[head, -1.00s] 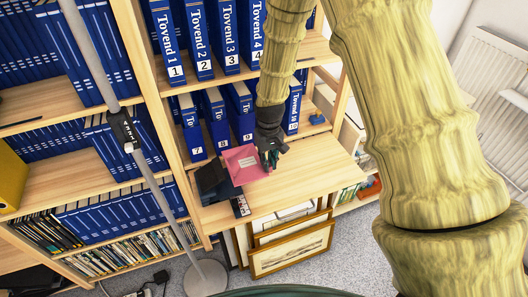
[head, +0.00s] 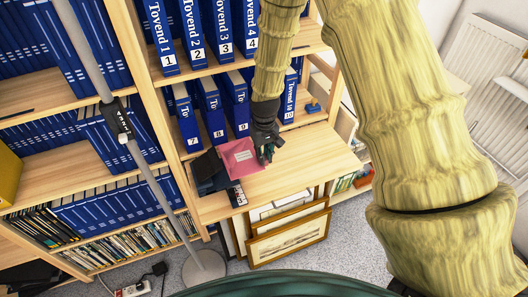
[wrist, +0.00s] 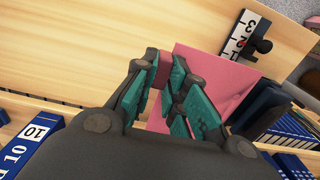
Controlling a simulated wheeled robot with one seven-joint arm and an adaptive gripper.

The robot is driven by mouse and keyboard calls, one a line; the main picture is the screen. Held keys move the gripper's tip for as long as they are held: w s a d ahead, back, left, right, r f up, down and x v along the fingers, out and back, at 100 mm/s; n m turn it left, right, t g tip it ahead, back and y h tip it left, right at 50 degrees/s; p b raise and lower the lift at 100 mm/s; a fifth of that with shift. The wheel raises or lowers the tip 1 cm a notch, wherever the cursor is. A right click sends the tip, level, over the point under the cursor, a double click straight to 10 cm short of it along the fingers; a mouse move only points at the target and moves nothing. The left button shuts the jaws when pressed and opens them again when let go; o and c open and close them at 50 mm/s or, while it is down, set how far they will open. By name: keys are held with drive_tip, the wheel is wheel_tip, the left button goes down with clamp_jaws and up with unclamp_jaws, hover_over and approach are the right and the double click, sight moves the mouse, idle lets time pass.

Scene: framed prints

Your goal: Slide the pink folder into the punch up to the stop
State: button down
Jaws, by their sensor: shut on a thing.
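The pink folder (head: 240,158), with a pale label, lies at the front of the wooden shelf board. My gripper (head: 266,153) is shut on its right edge. In the wrist view my teal fingers (wrist: 163,85) pinch the folder (wrist: 197,68) at its near edge. The dark punch (head: 207,171) stands directly left of the folder in the head view, and the folder's left edge meets or overlaps it. I cannot tell how deep the folder sits in the punch's slot.
A black-and-white numbered strip (head: 238,196) lies at the board's front edge, near the punch. Blue binders (head: 212,113) stand behind the board. The board's right part (head: 315,150) is clear. Framed prints (head: 287,243) lean below, and a grey pole (head: 145,165) stands at left.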

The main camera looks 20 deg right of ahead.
sight(241, 168)
wheel_tip(241, 168, down, 2)
drive_tip(key=shift+f+b, duration=0.1)
drive_tip(key=shift+b, duration=0.3)
drive_tip(key=shift+s+a+f, duration=0.1)
drive_tip(key=shift+a+f, duration=0.15)
drive_tip(key=shift+a, duration=0.65)
drive_tip(key=shift+a+f, duration=0.25)
drive_tip(key=shift+a, duration=0.6)
drive_tip(key=shift+a+f, duration=0.5)
drive_tip(key=shift+a, duration=0.2)
drive_tip(key=shift+a+p, duration=0.3)
drive_tip(key=shift+a, duration=1.45)
drive_tip(key=c, duration=1.4)
unclamp_jaws()
drive_tip(key=shift+s, duration=0.1)
drive_tip(key=shift+o, duration=0.2)
drive_tip(key=shift+r, duration=0.1)
